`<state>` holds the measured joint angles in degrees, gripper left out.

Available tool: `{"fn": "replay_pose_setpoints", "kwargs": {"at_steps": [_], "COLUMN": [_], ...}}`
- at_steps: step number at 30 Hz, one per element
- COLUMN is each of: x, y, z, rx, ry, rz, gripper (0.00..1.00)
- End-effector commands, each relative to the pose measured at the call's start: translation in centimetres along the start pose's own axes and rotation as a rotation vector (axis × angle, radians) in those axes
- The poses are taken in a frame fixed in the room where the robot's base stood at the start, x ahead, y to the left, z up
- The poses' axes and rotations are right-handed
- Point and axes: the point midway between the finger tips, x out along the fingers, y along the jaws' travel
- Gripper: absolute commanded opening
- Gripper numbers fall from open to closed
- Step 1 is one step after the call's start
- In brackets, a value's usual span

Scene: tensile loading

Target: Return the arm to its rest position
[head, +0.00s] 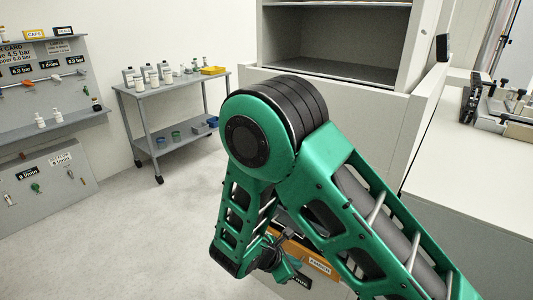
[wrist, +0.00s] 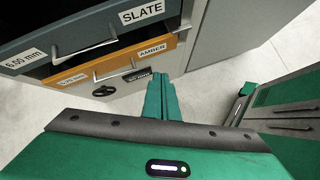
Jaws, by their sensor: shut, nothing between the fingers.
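My green arm is bent across the middle of the head view, elbow up, with its forearm hanging down. My gripper (wrist: 161,98) shows in the wrist view as two green fingers closed together, with nothing between them. In the head view it is low and partly hidden behind the arm. The fingertips point toward the floor beside a drawer cabinet and appear clear of it.
The cabinet has a slate drawer (wrist: 90,32) above an orange amber drawer (wrist: 125,66), close to my gripper. A grey trolley (head: 177,83) with bottles stands back left. A white counter (head: 475,165) is at right. Open floor (head: 130,235) lies left.

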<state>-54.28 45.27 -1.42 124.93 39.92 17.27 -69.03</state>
Motion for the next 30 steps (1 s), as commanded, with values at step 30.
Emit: {"fn": "replay_pose_setpoints", "kwargs": {"at_steps": [30], "x": [-7.8], "y": [-19.6], "z": [33.1], "rx": [1.693], "ry": [0.063], "rz": [-0.654], "gripper": [0.00]}}
